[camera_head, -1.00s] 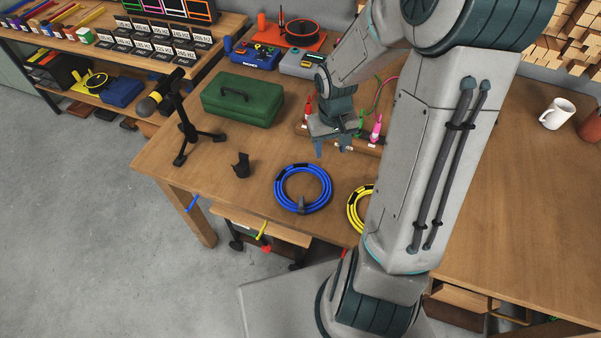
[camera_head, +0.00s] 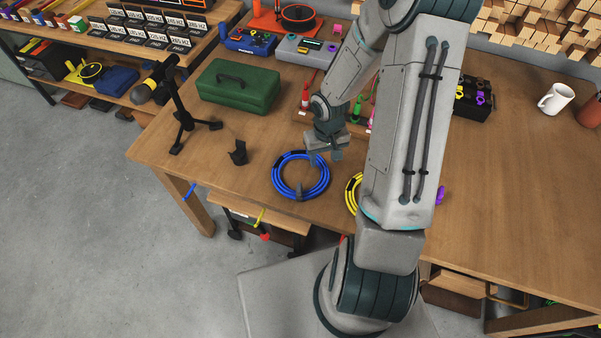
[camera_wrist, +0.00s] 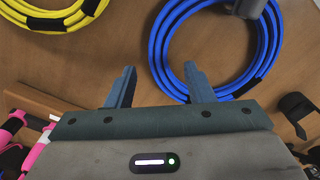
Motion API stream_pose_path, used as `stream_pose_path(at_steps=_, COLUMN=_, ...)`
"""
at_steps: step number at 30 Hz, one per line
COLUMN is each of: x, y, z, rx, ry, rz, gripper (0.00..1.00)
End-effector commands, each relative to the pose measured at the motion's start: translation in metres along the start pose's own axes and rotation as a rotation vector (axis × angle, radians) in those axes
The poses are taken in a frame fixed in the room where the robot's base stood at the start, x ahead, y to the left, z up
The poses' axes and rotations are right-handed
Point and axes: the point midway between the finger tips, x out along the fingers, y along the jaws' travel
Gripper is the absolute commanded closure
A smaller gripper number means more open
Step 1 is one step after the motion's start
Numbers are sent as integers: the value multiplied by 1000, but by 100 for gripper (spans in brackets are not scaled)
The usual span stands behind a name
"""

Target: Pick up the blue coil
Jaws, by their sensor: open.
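The blue coil (camera_head: 281,186) lies flat on the wooden table near its front edge, with black bands around it. My gripper (camera_head: 324,160) is above the coil's far right side in the head view. In the wrist view the blue coil (camera_wrist: 165,75) shows at the upper right. Nothing is held.
A yellow coil (camera_head: 352,193) lies to the right, partly hidden by my arm; it also shows in the wrist view (camera_wrist: 60,22). A small black holder (camera_head: 238,153), a microphone stand (camera_head: 185,120) and a green toolbox (camera_head: 238,87) stand to the left. The table's right side is fairly clear.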

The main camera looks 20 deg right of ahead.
Motion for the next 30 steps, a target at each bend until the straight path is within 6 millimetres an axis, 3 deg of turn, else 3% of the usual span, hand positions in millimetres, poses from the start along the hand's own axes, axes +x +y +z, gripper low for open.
stream_pose_path(at_steps=6, x=28, y=-1, z=-1, rx=-2, ry=-2, rz=0, gripper=52)
stream_pose_path(at_steps=15, x=33, y=-1, z=-1, rx=0, ry=1, rz=0, gripper=52)
stream_pose_path(at_steps=16, x=33, y=-1, z=-1, rx=0, ry=1, rz=0, gripper=55)
stream_pose_path(at_steps=21, x=32, y=-1, z=-1, rx=0, ry=1, rz=0, gripper=100)
stream_pose_path(at_steps=30, x=32, y=-1, z=-1, rx=0, ry=1, rz=0, gripper=100)
